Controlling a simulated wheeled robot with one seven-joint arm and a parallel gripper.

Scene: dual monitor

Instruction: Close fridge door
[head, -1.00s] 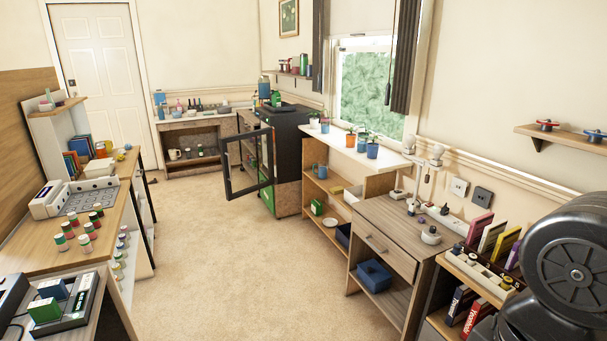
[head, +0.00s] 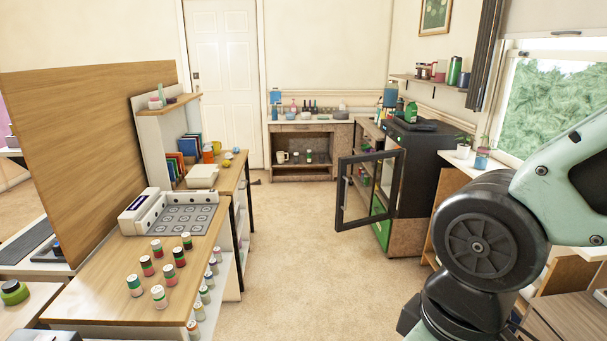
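The fridge (head: 420,165) is a dark cabinet standing against the right wall, past the window. Its door (head: 345,196) is a black frame with a glass pane, swung wide open into the aisle. Shelves with several small items show inside through the opening. Parts of my arm fill the right foreground and hide what lies behind them. My gripper is not in view, and no part of my arm in view touches the door.
A long wooden counter (head: 80,304) with several cans and a panel runs along the left. A low cabinet (head: 290,174) stands at the back beside a white door (head: 223,85). The carpeted floor (head: 290,270) between is clear up to the fridge door.

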